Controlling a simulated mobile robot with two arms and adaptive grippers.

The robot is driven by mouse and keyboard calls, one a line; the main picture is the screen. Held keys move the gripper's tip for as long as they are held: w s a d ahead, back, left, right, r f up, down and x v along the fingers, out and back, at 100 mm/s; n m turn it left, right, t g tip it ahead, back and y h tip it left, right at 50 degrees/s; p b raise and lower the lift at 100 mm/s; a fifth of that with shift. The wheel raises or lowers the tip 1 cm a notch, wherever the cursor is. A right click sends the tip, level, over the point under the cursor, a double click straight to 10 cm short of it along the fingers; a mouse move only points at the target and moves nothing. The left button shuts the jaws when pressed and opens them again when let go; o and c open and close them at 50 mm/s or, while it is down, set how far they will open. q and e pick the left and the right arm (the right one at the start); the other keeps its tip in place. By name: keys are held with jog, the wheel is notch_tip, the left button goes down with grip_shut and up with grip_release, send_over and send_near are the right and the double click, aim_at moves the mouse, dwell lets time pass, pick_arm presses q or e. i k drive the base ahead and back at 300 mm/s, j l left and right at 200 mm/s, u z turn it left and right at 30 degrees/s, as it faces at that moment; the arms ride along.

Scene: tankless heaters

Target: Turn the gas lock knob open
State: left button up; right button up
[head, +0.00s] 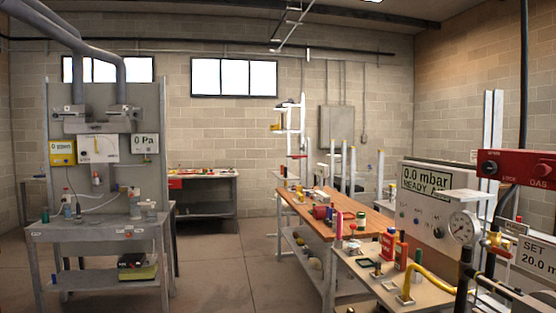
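A red box (515,167) marked "LOCK" and "GAS" is at the right edge of the head view, partly cut off by the frame. The knobs' exact turn positions are too small to tell. Neither of my grippers shows in the head view, and nothing is seen touching the knobs.
A white panel (430,208) reading "0.0 mbar READY" stands left of the red box, with a round gauge (462,228) and brass valve (496,243). A wooden-topped bench (315,216) and a grey workstation (90,233) stand farther away. Open floor (215,270) lies between them.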

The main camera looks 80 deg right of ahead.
aim_at(488, 168)
jog(key=z, duration=4.15)
